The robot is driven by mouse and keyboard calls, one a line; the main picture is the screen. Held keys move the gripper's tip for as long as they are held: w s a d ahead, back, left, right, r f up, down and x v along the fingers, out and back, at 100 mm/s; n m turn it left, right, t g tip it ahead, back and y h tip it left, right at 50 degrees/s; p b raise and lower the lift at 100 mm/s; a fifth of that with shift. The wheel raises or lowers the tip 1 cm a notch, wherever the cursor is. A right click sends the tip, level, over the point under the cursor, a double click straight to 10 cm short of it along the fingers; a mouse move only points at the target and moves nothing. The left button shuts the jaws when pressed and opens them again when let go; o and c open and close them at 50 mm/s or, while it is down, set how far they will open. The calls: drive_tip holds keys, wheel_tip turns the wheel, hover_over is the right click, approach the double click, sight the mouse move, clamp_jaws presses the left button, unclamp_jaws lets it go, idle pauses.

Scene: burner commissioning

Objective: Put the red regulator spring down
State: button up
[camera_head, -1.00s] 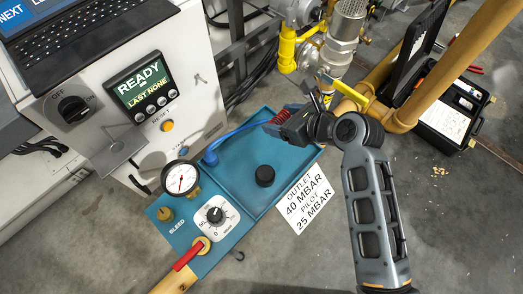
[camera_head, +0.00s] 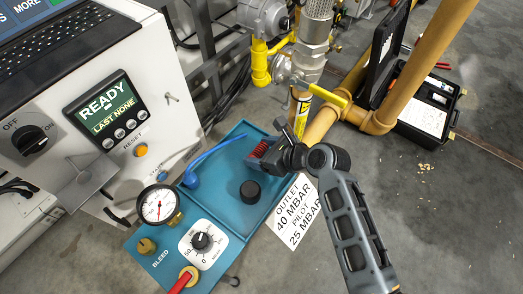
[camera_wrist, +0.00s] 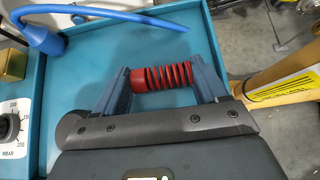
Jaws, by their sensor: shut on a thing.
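The red regulator spring (camera_wrist: 162,77) lies sideways between the two fingers of my gripper (camera_wrist: 163,85) in the wrist view. The fingers close on its two ends. In the head view the spring (camera_head: 260,148) shows in my gripper (camera_head: 266,156) over the far right part of the blue tray (camera_head: 228,150). The tray floor lies behind the spring in the wrist view; I cannot tell whether the spring touches it. Part of the spring is hidden by my gripper in the head view.
A black knob-like cap (camera_head: 250,191) stands in the tray, with a blue hose (camera_head: 192,178) at its left. A gauge (camera_head: 158,205) and dial (camera_head: 202,241) sit in front. Yellow pipes (camera_head: 378,122) stand to the right. The tray floor between cap and hose is clear.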

drive_tip(key=shift+f, duration=0.1)
drive_tip(key=o, duration=1.1)
